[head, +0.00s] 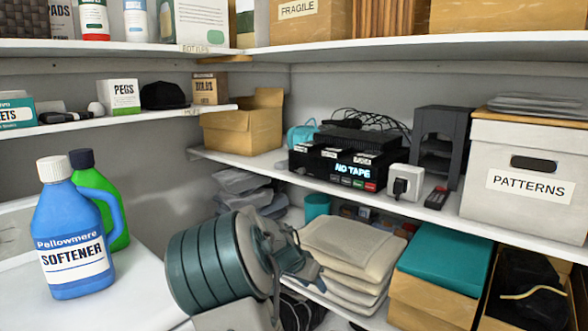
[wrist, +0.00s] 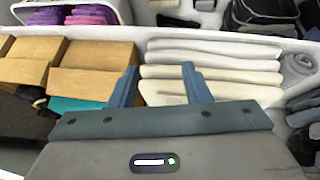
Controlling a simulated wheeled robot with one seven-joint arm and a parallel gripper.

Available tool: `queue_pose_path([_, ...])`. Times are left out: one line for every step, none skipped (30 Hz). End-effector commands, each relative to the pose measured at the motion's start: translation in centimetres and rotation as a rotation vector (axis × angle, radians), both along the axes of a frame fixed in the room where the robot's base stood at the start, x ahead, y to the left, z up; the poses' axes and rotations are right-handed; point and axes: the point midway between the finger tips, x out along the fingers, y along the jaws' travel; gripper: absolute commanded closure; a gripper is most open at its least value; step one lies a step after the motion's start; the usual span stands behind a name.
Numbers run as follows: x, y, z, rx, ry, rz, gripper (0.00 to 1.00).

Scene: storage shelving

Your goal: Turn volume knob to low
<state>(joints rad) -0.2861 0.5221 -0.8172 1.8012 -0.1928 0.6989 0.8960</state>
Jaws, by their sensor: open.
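A black device with a lit "NO TAPE" display and small coloured buttons (head: 338,169) stands on the middle shelf in the head view. I cannot make out a volume knob on it at this size. My gripper (wrist: 160,88) is open and empty in the wrist view, its two blue fingers apart. Folded cream cloths (wrist: 215,72) show beyond the fingers. In the head view my arm is in front of and below the device's shelf, apart from the device. The device does not show in the wrist view.
A blue softener bottle (head: 72,235) stands at left. Another shelf hangs above.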

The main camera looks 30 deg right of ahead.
Motion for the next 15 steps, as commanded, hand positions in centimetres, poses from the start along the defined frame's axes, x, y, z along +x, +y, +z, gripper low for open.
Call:
queue_pose_path([1.3, -1.4, 1.6, -0.072, -0.015, -0.033, 0.57])
queue_pose_path([2.0, -2.2, 2.4, -0.115, -0.030, -0.053, 0.57])
queue_pose_path([3.0, -3.2, 3.4, -0.173, -0.052, -0.077, 0.57])
queue_pose_path([3.8, -3.8, 4.3, -0.217, -0.070, -0.093, 0.57])
queue_pose_path([4.7, -4.4, 5.3, -0.261, -0.091, -0.106, 0.57])
queue_pose_path([5.8, -5.0, 6.6, -0.322, -0.117, -0.118, 0.57])
queue_pose_path([6.7, -5.4, 7.7, -0.367, -0.138, -0.124, 0.57])
queue_pose_path([7.6, -5.6, 8.8, -0.414, -0.160, -0.128, 0.57])
queue_pose_path([9.0, -5.7, 10.3, -0.474, -0.195, -0.128, 0.57])
queue_pose_path([10.0, -5.7, 11.5, -0.519, -0.219, -0.126, 0.57])
queue_pose_path([11.0, -5.5, 12.6, -0.562, -0.244, -0.120, 0.57])
queue_pose_path([12.5, -5.1, 14.1, -0.618, -0.278, -0.108, 0.57])
queue_pose_path([13.5, -4.7, 15.1, -0.656, -0.305, -0.097, 0.57])
queue_pose_path([14.6, -4.1, 16.1, -0.692, -0.330, -0.085, 0.57])
queue_pose_path([15.9, -3.4, 17.3, -0.736, -0.362, -0.067, 0.57])
